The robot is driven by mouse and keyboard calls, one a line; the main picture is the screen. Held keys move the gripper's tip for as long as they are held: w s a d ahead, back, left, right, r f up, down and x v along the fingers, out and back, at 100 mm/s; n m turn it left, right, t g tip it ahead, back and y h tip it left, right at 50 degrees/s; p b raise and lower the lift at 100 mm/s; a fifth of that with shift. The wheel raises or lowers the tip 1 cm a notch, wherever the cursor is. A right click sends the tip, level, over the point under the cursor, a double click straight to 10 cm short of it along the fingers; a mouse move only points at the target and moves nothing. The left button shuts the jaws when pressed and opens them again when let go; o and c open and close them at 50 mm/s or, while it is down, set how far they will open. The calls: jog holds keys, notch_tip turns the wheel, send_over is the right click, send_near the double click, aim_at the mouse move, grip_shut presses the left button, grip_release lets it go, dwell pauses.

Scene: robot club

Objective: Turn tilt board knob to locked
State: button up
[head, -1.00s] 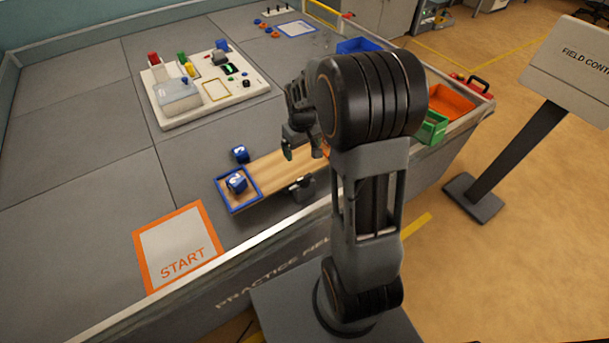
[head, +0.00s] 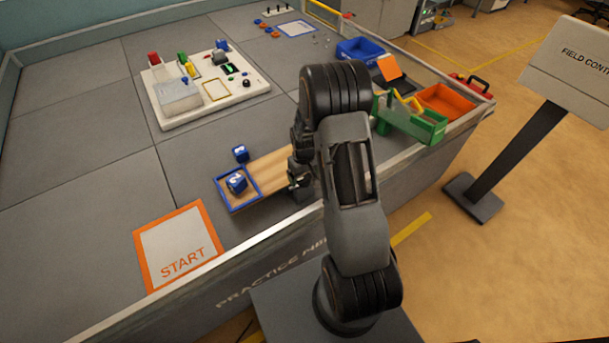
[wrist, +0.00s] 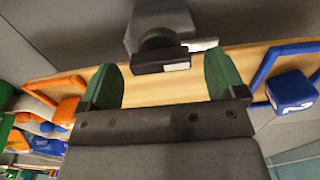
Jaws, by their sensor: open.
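The tilt board (head: 268,176) is a wooden plank with a blue-framed end at the left in the head view; its wood also shows in the wrist view (wrist: 75,92). The wrist view shows an orange-framed end too. The knob (wrist: 160,58) is a black bar-like handle on a grey housing beside the plank's edge. My gripper (wrist: 164,75) is open, its green fingertips on either side of the handle, with gaps showing; I cannot tell if either touches it. In the head view my gripper (head: 300,172) is at the board, largely hiding the knob. No lock marking is readable.
A blue cube (head: 236,183) lies in the blue-framed end, with another blue cube (head: 240,153) just behind. The cream panel (head: 208,88) stands farther back. Green (head: 408,122), orange (head: 447,103) and blue (head: 360,50) bins are right. The table's raised front wall (head: 265,240) runs nearby.

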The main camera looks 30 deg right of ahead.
jog(key=shift+f, duration=0.45)
jog(key=shift+c, duration=0.3)
jog(key=c, duration=0.9)
jog(key=shift+o, duration=0.2)
